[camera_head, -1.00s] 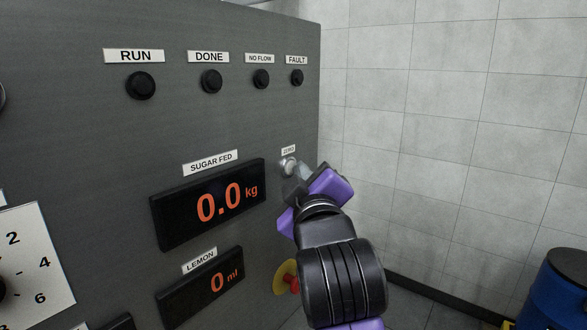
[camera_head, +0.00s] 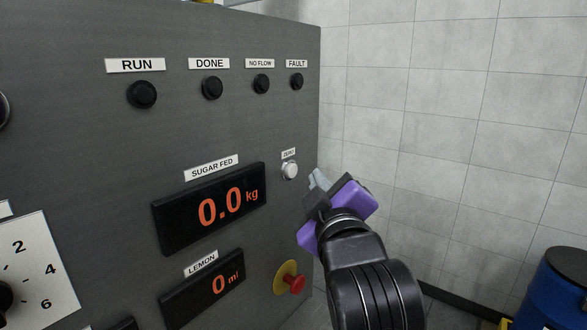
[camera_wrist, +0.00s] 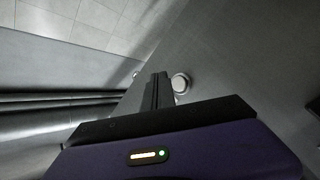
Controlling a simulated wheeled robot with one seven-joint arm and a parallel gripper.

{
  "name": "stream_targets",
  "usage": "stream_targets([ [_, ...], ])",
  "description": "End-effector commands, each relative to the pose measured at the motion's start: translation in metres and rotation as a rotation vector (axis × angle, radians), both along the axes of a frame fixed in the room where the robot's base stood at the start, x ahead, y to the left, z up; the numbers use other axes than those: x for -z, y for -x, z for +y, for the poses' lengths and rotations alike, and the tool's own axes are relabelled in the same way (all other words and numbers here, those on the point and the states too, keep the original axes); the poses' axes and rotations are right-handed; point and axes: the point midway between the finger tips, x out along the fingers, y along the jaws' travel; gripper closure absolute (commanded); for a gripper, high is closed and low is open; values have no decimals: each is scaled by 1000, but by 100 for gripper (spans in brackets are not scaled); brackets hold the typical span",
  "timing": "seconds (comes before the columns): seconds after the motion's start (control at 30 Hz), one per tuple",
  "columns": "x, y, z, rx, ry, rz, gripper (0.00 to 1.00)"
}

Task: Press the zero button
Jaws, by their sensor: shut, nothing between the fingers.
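The zero button (camera_head: 290,171) is a small round white button under a small white label (camera_head: 288,154) on the right part of the grey panel. It also shows in the wrist view (camera_wrist: 181,83), just right of the fingertips. My gripper (camera_head: 318,180) is shut and empty. In the head view it is to the right of the button and slightly lower, with a visible gap between them. The sugar fed display (camera_head: 210,208), left of the button, reads 0.0 kg.
A red stop button on a yellow plate (camera_head: 290,280) sits below the zero button. The lemon display (camera_head: 203,287) reads 0 ml. Dark lamps (camera_head: 212,88) line the panel top. A blue drum (camera_head: 560,290) stands at the lower right by the tiled wall.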

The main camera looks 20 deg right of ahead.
Motion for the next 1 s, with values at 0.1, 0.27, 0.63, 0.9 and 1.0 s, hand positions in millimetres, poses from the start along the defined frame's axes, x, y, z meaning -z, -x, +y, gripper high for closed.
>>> stream_targets([
  [0.1,-1,9,-7,2,1,1,100],
  [0.27,-1,20,-15,1,0,0,100],
  [0.63,0,25,-18,1,0,-1,100],
  [0.9,0,25,-18,0,0,-1,100],
  [1.0,0,25,-18,0,-2,-2,100],
])
